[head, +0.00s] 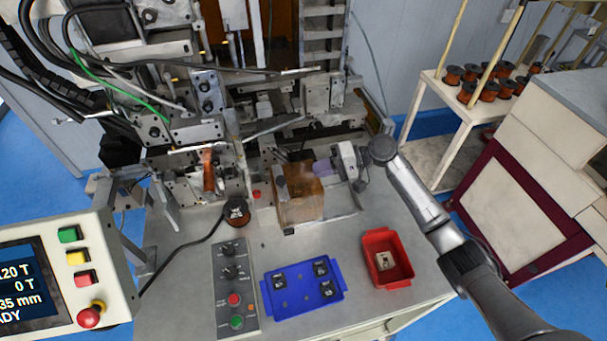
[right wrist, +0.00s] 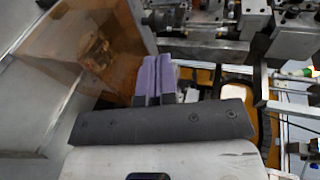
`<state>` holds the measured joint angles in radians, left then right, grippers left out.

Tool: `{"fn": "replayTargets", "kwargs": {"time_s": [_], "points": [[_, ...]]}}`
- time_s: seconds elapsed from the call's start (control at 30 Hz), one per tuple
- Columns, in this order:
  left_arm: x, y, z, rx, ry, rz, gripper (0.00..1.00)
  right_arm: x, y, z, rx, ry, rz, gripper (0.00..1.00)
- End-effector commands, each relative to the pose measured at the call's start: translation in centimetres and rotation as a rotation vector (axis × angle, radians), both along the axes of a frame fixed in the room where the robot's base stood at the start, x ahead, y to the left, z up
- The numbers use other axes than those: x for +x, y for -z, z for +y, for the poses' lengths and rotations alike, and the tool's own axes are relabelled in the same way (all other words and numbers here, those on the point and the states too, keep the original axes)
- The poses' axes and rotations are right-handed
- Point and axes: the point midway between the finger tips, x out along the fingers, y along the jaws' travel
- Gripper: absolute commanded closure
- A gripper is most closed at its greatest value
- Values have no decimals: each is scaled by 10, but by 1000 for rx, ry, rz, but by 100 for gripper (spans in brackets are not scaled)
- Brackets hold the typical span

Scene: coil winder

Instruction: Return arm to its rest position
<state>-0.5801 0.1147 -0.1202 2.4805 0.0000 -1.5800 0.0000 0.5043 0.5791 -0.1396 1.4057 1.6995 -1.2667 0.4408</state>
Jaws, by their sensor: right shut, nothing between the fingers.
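My right arm comes in from the lower right in the head view. Its gripper (head: 322,168) is beside the right side of the amber see-through cover (head: 300,205) on the winder bench. In the right wrist view the purple fingers (right wrist: 156,80) are together with nothing between them. The amber cover (right wrist: 85,50) stands to their left there, close by; I cannot tell whether they touch. The winding machine (head: 205,100) fills the back left of the head view. My left gripper does not show.
A blue tray (head: 300,297) with several dark parts and a red bin (head: 372,242) with a light part lie on the bench. A button panel (head: 232,285) and a display console (head: 60,270) stand left. A spool rack (head: 450,78) stands back right. The bench front right is clear.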

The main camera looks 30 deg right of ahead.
Motion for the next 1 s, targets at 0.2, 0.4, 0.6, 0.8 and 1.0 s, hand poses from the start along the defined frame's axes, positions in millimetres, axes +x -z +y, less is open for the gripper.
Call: {"fn": "replayTargets", "kwargs": {"time_s": [0.2,0.4,0.6,0.8,1.0], "points": [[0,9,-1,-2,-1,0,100,-14,-11,-32,-2,2,-1,100],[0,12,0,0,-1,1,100,-21,-17,-48,0,2,-1,100],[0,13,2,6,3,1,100,-24,-20,-53,1,1,0,100],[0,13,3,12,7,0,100,-25,-19,-53,-27,-28,-50,100],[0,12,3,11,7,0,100,-26,5,-64,-385,-89,-174,100]]}}
